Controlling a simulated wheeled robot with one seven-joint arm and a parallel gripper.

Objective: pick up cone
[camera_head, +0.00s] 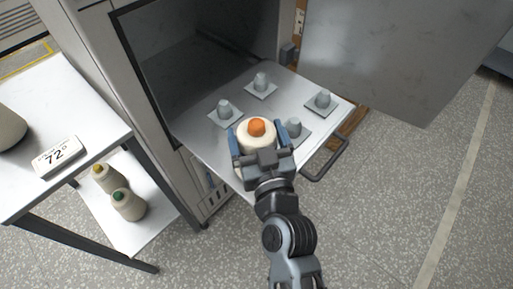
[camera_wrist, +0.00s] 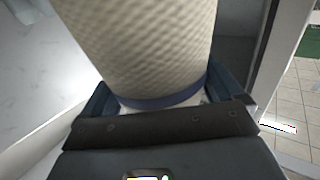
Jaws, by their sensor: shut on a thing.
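A cream yarn cone (camera_head: 257,139) with an orange top is between the fingers of my gripper (camera_head: 262,146), over the near part of the metal tray (camera_head: 194,137). In the wrist view the cone (camera_wrist: 145,45) fills the upper middle, with its textured yarn and a dark blue band near the jaws. My gripper (camera_wrist: 155,100) is shut on it. The cone looks roughly upright. The gripper hides its lower part, so I cannot tell whether it touches the tray.
Grey pegs on square plates stand on the tray, such as one at the right (camera_head: 323,99). An open door (camera_head: 385,60) hangs at the upper right. A handle (camera_head: 325,160) juts from the tray's front. The left cart (camera_head: 60,100) holds a "72" sign (camera_head: 57,156) and cones below (camera_head: 128,205).

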